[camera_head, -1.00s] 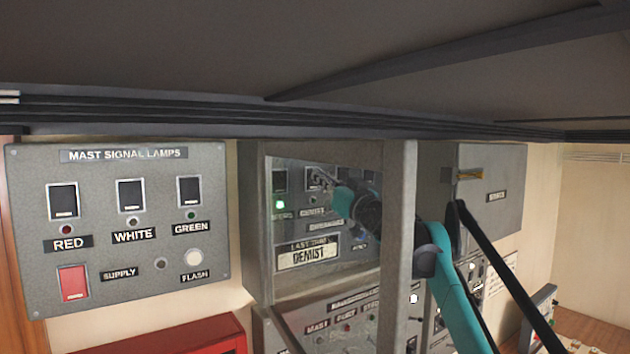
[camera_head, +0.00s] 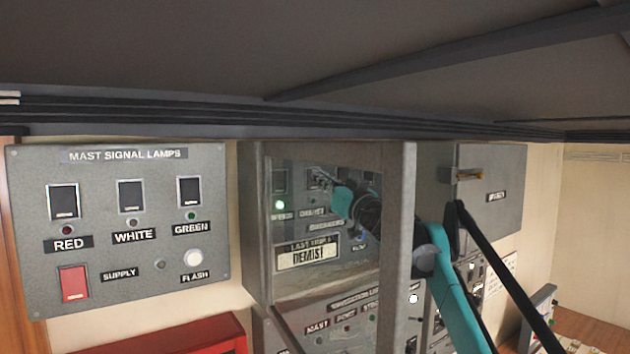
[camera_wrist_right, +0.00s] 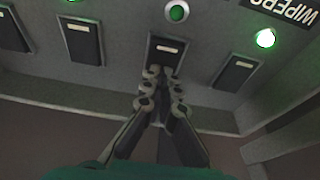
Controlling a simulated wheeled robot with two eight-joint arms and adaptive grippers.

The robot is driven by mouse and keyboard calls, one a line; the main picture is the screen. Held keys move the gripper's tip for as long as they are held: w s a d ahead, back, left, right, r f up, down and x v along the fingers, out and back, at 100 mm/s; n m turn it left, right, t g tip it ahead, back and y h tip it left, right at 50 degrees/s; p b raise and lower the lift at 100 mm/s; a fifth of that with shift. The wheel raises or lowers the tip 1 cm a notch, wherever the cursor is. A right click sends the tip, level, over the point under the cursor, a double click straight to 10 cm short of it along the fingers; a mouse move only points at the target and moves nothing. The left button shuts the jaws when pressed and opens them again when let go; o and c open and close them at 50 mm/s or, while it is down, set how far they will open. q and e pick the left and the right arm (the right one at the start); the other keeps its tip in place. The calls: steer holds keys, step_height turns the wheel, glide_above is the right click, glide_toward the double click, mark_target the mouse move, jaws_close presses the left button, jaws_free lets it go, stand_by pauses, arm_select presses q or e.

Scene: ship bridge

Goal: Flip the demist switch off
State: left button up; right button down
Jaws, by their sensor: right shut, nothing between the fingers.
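My right gripper (camera_head: 321,181) is inside this recess at the second switch from the left. In the wrist view, turned upside down, the closed empty fingertips (camera_wrist_right: 164,82) are at the lower edge of a black rocker switch (camera_wrist_right: 165,49); whether they touch it I cannot tell. A green lamp (camera_wrist_right: 176,11) is beside that switch. No label for this switch is readable. My left gripper is not in view.
The WIPERS switch (camera_wrist_right: 234,72) and its bright green lamp (camera_wrist_right: 265,38) are beside the fingers, with another switch (camera_wrist_right: 82,42) on the other side. A grey upright post (camera_head: 398,240) stands in front of my arm. A mast signal lamps panel (camera_head: 130,258) is at left.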

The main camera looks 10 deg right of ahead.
steer(key=b+v, duration=0.2)
steer(key=v, duration=0.5)
steer(key=shift+s+b, duration=0.15)
steer(key=shift+b, duration=0.25)
